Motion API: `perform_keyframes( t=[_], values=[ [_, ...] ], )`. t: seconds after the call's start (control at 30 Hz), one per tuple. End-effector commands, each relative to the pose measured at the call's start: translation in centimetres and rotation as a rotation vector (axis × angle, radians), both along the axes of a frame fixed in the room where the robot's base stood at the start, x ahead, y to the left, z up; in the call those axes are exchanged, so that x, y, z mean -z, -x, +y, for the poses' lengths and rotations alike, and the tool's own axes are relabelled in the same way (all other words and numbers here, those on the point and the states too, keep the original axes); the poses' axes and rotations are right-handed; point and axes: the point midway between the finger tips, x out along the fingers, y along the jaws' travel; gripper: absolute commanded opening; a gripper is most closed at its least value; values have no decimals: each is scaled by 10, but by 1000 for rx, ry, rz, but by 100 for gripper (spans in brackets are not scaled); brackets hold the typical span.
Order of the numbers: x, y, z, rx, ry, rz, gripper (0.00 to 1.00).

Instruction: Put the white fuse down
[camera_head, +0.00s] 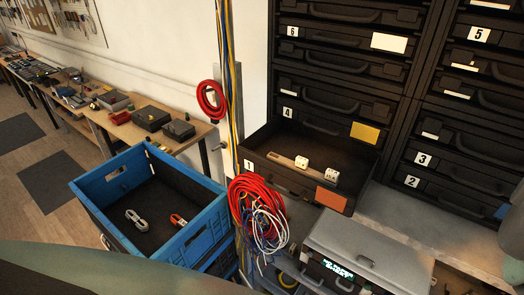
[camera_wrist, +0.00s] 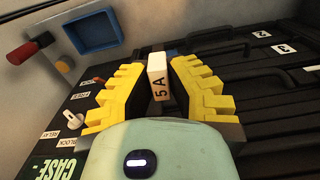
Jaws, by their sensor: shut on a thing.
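My gripper (camera_wrist: 158,64) shows in the wrist view with its yellow stepped fingers shut on the white fuse (camera_wrist: 157,76). Neither my gripper nor the held fuse can be made out in the head view.
A blue crate (camera_head: 101,183) with cable pieces stands left. Red and white cables (camera_head: 262,205) hang between them. A grey case (camera_head: 368,250) stands front right. Shut drawers (camera_head: 335,100) rise behind.

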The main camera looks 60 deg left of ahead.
Motion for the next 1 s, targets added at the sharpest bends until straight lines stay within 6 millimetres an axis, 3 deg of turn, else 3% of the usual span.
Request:
perform_keyframes(
  t=[1.0],
  values=[
    [5,0,-7,-23,1,2,0]
  ],
)
